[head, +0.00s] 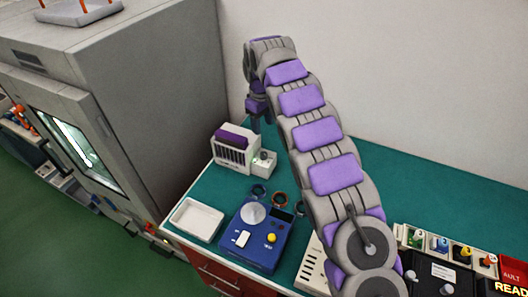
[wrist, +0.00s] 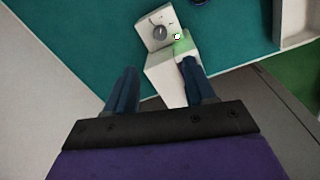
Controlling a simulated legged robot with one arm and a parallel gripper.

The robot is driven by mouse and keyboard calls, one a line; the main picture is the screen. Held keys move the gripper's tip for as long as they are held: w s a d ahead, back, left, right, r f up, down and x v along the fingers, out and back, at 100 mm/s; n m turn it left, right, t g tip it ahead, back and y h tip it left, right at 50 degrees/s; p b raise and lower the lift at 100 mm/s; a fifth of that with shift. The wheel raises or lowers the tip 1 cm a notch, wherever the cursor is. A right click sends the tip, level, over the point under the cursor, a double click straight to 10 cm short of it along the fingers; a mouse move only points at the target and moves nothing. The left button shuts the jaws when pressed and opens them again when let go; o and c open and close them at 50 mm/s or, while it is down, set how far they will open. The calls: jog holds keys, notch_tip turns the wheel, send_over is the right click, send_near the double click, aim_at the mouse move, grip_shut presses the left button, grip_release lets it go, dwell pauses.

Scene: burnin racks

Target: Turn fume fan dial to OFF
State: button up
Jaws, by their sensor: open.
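The fume fan (head: 231,158) is a white box with a dark slatted front and a purple top, at the back left of the teal bench in the head view. A small white control box (head: 262,168) stands at its right side. In the wrist view the control box carries a grey round dial (wrist: 160,31) and a lit green spot beside it. The dial's setting is too small to read. My gripper (wrist: 157,72) is open and empty, its two blue fingers pointing toward the control box, with the dial ahead of the gap. In the head view it hangs above the fan.
A large grey cabinet (head: 160,95) stands left of the bench. A white tray (head: 197,220) and a blue device (head: 257,238) with a round pan sit in front of the fan. Several dark and orange rings lie behind the device. Racks with coloured knobs (head: 440,243) are at the right.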

aim_at(264, 153)
jog(key=f+b, duration=0.1)
jog(key=f, duration=0.6)
jog(key=f+b, duration=0.1)
jog(key=f, duration=0.6)
jog(key=shift+w+d+f+b, duration=0.1)
jog(key=shift+w+f+b, duration=0.15)
jog(key=shift+b, duration=0.1)
grip_shut()
